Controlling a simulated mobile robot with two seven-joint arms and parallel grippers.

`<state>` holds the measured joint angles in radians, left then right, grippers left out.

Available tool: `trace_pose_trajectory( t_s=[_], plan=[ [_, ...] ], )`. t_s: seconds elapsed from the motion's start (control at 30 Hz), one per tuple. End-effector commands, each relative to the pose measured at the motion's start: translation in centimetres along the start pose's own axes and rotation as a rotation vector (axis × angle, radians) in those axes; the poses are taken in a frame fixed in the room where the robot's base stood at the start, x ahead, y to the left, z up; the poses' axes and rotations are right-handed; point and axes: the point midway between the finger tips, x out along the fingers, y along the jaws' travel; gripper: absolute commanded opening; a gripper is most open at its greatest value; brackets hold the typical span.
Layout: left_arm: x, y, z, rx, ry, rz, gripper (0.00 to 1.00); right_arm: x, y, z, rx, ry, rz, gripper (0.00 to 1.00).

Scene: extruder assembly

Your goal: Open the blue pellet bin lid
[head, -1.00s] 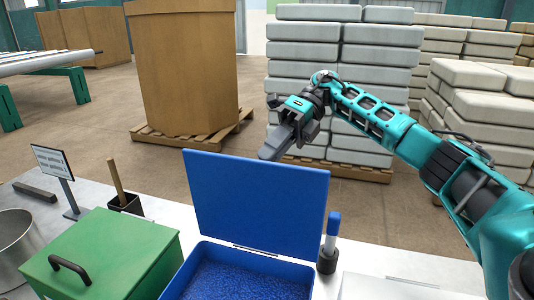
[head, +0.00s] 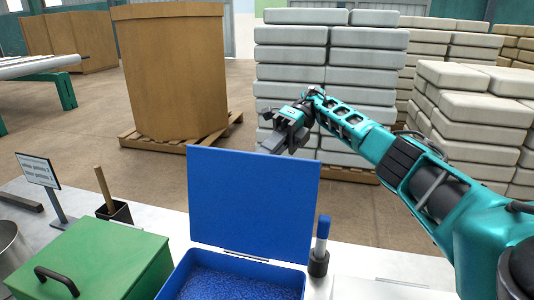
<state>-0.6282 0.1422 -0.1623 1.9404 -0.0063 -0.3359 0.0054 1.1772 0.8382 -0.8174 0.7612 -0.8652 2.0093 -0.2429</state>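The blue pellet bin (head: 290,277) stands on the table at the front middle, with blue pellets (head: 225,284) inside. Its blue lid (head: 253,203) stands upright on the hinge at the bin's back edge, so the bin is open. My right gripper (head: 268,147) is behind the lid's top edge, apart from the bin as far as I see. Its fingers are small and partly hidden behind the lid, so I cannot tell whether they are open or shut. My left gripper is not in view.
A green box with a closed, handled lid (head: 98,255) stands left of the bin. A blue-capped marker in a dark holder (head: 319,262) is close on the right. A sign (head: 39,171) and a dark pot with a wooden handle (head: 116,214) stand at the left.

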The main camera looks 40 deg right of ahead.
Motion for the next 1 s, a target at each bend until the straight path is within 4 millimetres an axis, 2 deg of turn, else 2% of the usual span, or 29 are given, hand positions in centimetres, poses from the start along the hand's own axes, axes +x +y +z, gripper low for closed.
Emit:
trace_pose_trajectory(
  t_s=[0.03, 0.27, 0.3, 0.57, 1.0],
  plan=[
    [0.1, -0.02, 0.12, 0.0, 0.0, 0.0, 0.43, 0.82, -1.21, -0.46, 0.024, 0.028, -0.011, 0.0],
    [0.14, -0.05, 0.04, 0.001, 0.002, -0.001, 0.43, 0.85, -1.19, -0.46, 0.024, 0.029, -0.011, 0.0],
    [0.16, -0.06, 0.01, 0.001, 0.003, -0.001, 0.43, 0.85, -1.19, -0.46, 0.023, 0.029, -0.011, 0.15],
    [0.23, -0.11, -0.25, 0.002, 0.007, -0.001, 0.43, 0.64, -0.99, -0.37, 0.022, 0.022, -0.012, 0.4],
    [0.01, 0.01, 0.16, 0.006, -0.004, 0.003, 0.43, 0.39, -0.7, -0.3, 0.017, 0.014, -0.012, 0.4]
  ],
)
